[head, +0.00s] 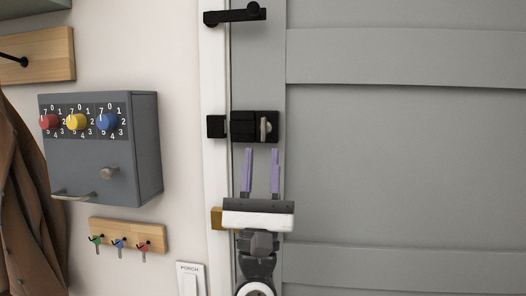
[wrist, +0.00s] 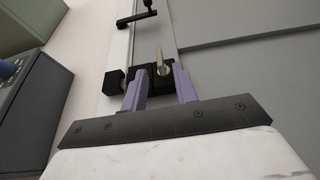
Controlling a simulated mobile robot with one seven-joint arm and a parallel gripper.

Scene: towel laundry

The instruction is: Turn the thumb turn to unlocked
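The thumb turn (head: 263,128) is a small pale metal knob on a black lock body (head: 242,125) at the left edge of the grey door. It stands roughly upright. In the wrist view the thumb turn (wrist: 160,62) shows between and beyond the fingers, leaning slightly. My gripper (head: 261,152) is just below the lock in the head view, its two purple fingers pointing up at it, apart and empty. In the wrist view my gripper (wrist: 159,80) has a clear gap between its fingers. The fingers do not visibly hold the thumb turn. Any lock marking is too small to read.
A black lever handle (head: 236,14) is above the lock. The black strike (head: 215,126) sits on the white frame. Left on the wall are a grey dial box (head: 148,150), a key rack (head: 128,235) and a brown coat (head: 25,215). The door's right side (head: 410,170) is clear.

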